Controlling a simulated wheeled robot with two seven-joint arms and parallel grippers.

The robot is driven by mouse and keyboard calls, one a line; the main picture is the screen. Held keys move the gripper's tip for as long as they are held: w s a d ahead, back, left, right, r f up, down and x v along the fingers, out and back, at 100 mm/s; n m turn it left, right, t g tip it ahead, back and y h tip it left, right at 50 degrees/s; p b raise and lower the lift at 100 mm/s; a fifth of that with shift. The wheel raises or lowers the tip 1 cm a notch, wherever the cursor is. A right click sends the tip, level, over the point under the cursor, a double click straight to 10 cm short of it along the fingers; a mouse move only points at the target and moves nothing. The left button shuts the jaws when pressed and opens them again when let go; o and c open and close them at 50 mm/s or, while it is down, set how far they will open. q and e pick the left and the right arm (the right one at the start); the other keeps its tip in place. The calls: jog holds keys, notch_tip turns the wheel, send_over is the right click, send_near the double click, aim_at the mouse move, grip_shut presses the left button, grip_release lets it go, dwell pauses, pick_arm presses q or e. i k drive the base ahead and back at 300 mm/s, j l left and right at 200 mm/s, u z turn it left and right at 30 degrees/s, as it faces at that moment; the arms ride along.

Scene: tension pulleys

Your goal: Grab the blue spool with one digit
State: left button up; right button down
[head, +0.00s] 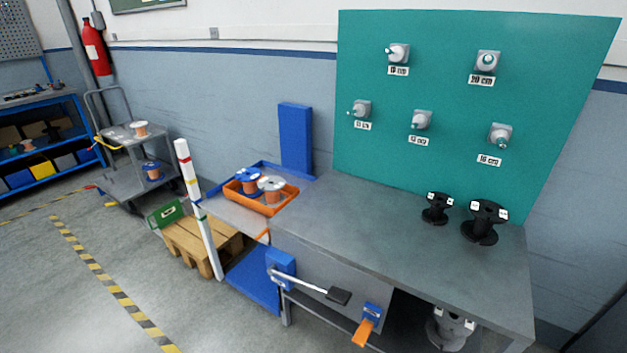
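A spool with a blue flange and copper-coloured winding (249,183) stands in an orange tray (281,207) on the side shelf left of the workbench. Another blue-flanged spool with copper-coloured winding (152,171) sits on the lower deck of the cart at the left. I cannot read a digit on either one. A grey-flanged spool (272,189) stands beside the first in the orange tray. Neither of my grippers is in view.
Two black spools with white labels (436,208) (484,222) stand on the grey workbench (355,232). A green board (440,95) with several labelled pulleys rises behind. A white striped post (199,210) and wooden pallet (203,243) stand left. The bench's middle is clear.

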aim_at(249, 175)
jog(key=i+j+z, duration=0.2)
jog(key=j+z, duration=0.15)
jog(key=z, duration=0.15)
jog(key=i+j+z, duration=0.1)
jog(key=j+z, duration=1.35)
jog(key=j, duration=0.45)
jog(key=k+j+z, duration=0.1)
jog(key=j, duration=0.3)
jog(key=k+j, duration=0.15)
jog(key=j, duration=0.3)
jog(key=j+z, duration=0.1)
jog(key=j, duration=0.3)
jog(key=k+j, duration=0.15)
jog(key=j, duration=0.25)
jog(key=k+j+z, duration=0.1)
jog(key=j, duration=0.35)
jog(key=k+j, duration=0.15)
jog(key=j, duration=0.25)
jog(key=k+j+z, duration=0.1)
jog(key=j, duration=0.3)
